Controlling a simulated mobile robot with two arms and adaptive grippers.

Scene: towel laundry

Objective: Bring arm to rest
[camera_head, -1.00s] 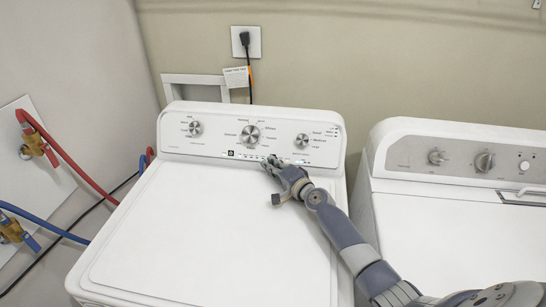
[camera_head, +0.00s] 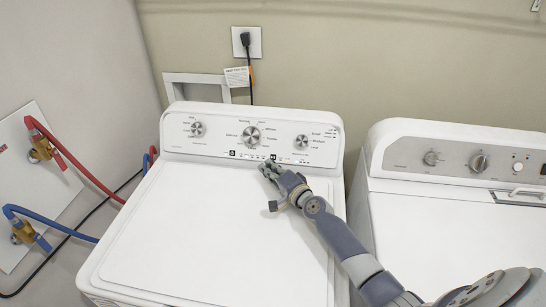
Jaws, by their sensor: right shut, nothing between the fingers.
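My right arm (camera_head: 340,240) reaches in from the lower right over the white washing machine (camera_head: 190,230). My right gripper (camera_head: 268,167) is shut and empty. Its tips are close to the lower edge of the control panel (camera_head: 215,145), near the row of small buttons and lights. I cannot tell whether the tips touch the panel. The washer lid is closed. My left gripper is not in view.
A second white machine (camera_head: 440,235) stands close on the right, with a narrow gap between. Red (camera_head: 80,165) and blue (camera_head: 50,222) hoses run from wall valves on the left. A black plug (camera_head: 245,40) sits in the wall outlet.

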